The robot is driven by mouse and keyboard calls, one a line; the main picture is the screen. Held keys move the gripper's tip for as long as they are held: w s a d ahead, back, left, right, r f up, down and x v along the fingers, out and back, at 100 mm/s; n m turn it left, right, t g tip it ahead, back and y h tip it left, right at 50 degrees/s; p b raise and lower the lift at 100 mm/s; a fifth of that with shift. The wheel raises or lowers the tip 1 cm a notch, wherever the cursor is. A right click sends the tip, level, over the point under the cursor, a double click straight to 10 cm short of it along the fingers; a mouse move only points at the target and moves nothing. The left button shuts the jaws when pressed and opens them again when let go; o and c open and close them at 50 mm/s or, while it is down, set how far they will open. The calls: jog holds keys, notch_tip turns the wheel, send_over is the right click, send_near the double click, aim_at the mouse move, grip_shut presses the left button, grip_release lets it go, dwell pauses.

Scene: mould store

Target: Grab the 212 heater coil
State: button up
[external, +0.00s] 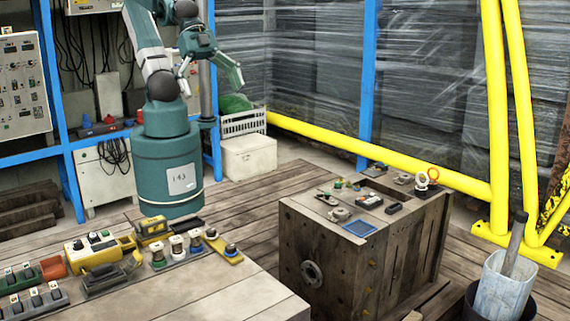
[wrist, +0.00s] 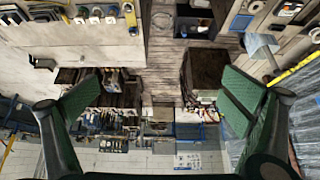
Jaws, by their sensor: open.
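No number 212 is readable on any part, so I cannot tell for sure which one is the 212 heater coil. A pair of ring-shaped parts, orange and white (external: 427,178), stands at the back right of the wooden crate's top (external: 322,215) in the external view and looks most like a coil. My gripper (external: 212,82) is raised at the back left, well away from the crate and apart from every part. In the wrist view its two green fingers (wrist: 160,88) are spread wide with nothing between them.
Several small parts and a blue tray (external: 359,228) lie on the crate. A wooden bench (external: 225,298) at front left carries yellow, green and red control boxes and round-topped parts. A yellow rail (external: 390,158) runs behind the crate. A bucket (external: 503,283) stands at right.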

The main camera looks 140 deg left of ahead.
jog(key=c, duration=2.1)
jog(key=shift+c, duration=0.2)
